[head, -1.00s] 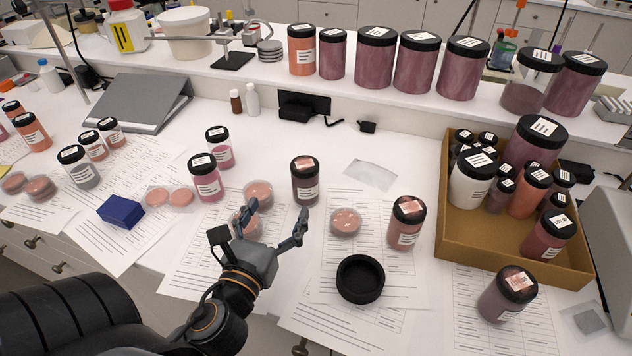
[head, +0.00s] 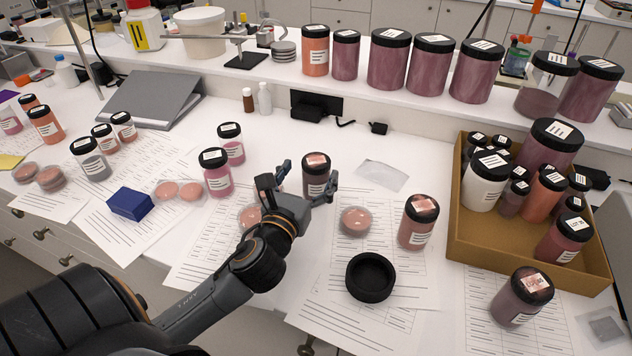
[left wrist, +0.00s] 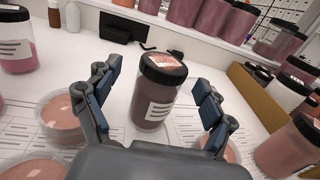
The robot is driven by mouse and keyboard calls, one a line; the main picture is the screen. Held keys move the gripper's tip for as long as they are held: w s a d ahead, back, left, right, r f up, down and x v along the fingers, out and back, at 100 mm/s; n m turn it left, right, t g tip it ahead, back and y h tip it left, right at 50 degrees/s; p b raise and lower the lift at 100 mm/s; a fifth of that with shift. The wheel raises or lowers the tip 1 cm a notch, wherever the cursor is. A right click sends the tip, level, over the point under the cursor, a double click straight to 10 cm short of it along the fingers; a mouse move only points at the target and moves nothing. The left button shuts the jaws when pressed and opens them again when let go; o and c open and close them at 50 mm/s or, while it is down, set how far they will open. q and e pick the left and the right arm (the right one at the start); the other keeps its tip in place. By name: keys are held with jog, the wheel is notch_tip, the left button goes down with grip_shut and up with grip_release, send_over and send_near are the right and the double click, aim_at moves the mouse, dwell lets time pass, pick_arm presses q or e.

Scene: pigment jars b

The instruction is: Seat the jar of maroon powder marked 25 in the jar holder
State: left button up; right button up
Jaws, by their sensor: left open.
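A dark maroon jar (head: 316,182) with a black lid and pinkish lid label stands upright on the bench. It also shows in the left wrist view (left wrist: 153,108), white label facing me; I cannot read its number. My left gripper (head: 303,184) is open, with one finger to each side of this jar; contact is not visible. In the left wrist view the gripper (left wrist: 154,98) has a gap on both sides of the jar. The jar holder (head: 370,292), a round black cup, sits empty on papers in front, to the right. My right gripper is not in view.
Clear dishes of pink powder (head: 355,221) lie beside the maroon jar. A pink-brown jar (head: 417,228) stands right of the holder, another (head: 520,300) farther right. A cardboard box (head: 448,242) of jars fills the right side. A blue box (head: 130,204) lies left.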

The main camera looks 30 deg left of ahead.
aim_at(316, 164)
pick_arm(q)
jog(key=x, duration=0.2)
jog(key=shift+w+d, duration=0.1)
jog(key=shift+w, duration=0.75)
jog(key=shift+f, duration=0.1)
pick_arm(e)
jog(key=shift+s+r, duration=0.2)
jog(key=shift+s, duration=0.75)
pick_arm(q)
grip_shut()
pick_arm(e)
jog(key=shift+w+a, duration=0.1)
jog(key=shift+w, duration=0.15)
